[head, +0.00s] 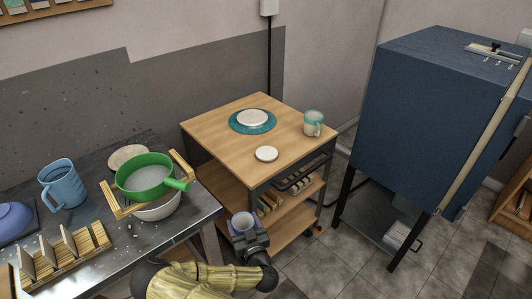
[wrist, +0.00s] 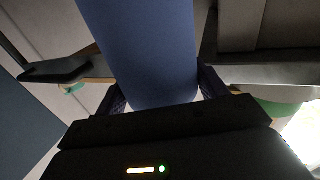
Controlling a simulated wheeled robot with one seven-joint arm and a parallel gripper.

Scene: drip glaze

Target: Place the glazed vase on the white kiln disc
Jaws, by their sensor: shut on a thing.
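The glazed vase (head: 242,221) is blue with a pale inside, seen from above in the head view. My gripper (head: 248,238) is shut on it and holds it in front of the wooden cart, lower than the cart's top. In the wrist view the blue vase (wrist: 150,50) stands between my two fingers; its lower end is hidden by my gripper. A small white disc (head: 266,153) lies bare near the front edge of the cart's top. Another white round piece (head: 252,118) sits on a teal round mat (head: 236,127) further back. I cannot tell which is the kiln disc.
The wooden cart top (head: 215,128) also holds a white and teal mug (head: 313,123) at its right. A dark bench (head: 90,205) with a green sieve (head: 145,177) and blue jug (head: 62,184) is at left. A large blue kiln (head: 425,115) stands at right.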

